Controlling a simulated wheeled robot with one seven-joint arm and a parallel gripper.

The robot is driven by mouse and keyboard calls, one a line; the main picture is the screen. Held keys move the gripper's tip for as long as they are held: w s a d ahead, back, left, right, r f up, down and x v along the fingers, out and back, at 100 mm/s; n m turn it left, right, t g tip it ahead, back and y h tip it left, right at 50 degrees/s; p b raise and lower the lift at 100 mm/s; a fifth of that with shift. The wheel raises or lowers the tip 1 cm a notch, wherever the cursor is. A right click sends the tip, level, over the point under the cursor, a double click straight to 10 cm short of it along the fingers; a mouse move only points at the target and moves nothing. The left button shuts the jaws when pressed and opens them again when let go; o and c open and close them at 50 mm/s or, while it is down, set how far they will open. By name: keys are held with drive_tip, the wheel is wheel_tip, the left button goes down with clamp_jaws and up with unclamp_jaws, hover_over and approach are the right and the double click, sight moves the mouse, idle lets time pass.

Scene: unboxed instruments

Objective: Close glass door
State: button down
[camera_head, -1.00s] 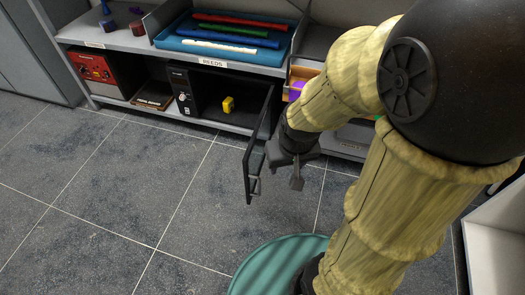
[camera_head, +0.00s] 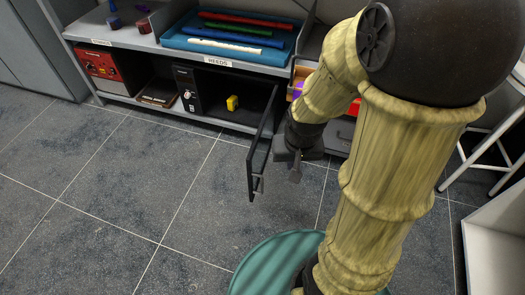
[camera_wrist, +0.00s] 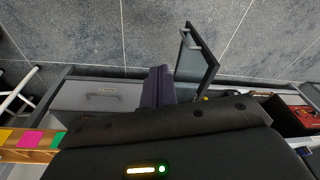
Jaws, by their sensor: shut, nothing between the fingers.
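The glass door (camera_head: 261,146) is a dark-framed panel with a handle. It stands swung open, sticking out from the lower shelf of the cabinet into the room. In the wrist view the glass door (camera_wrist: 197,56) shows at top centre, with its handle at the upper end. My gripper (camera_head: 296,172) is just right of the door, pointing down, and its fingers are shut and empty. In the wrist view my gripper (camera_wrist: 158,82) appears beside the door's face. I cannot tell whether it touches the door.
A yellow object (camera_head: 232,103) lies inside the open compartment, beside a black box (camera_head: 186,90). A blue tray (camera_head: 205,44) with several coloured instruments sits on top. A grey drawer (camera_wrist: 92,97) is right of the compartment in the head view. The tiled floor left of the door is clear.

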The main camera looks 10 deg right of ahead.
drive_tip(key=w+d+f+m+t+y+p, duration=0.1)
drive_tip(key=m+y+p, duration=0.3)
drive_tip(key=m+p, duration=0.4)
drive_tip(key=w+d+f+m+t+y+p, duration=0.1)
drive_tip(key=w+d+f+m+y+p, duration=0.1)
drive_tip(key=m+p, duration=0.6)
drive_tip(key=w+f+m+y, duration=0.1)
drive_tip(key=w+m+y, duration=0.1)
drive_tip(key=m, duration=0.3)
drive_tip(key=shift+w+d+m, duration=0.3)
drive_tip(key=shift+d+m, duration=0.1)
drive_tip(key=shift+f, duration=0.1)
